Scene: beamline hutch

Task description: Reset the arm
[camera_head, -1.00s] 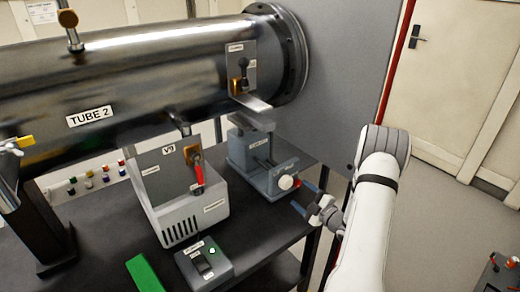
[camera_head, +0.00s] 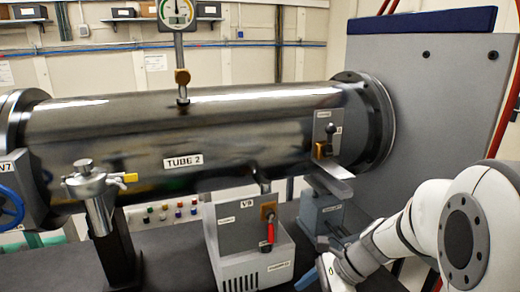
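My white arm (camera_head: 388,240) reaches in from the lower right, its large round joint (camera_head: 460,240) close to the camera. My gripper (camera_head: 318,256) is at the arm's far end, low in the picture, beside the grey stand under the tube's right end. Its bluish fingers look spread apart, with nothing seen between them.
The dark tube labelled TUBE 2 (camera_head: 240,130) spans the view, with a gauge (camera_head: 177,15) above it. The V9 box with a red handle (camera_head: 268,232), grey stand (camera_head: 320,212), blue handwheel (camera_head: 10,207) and grey panel (camera_head: 430,130) surround the bench.

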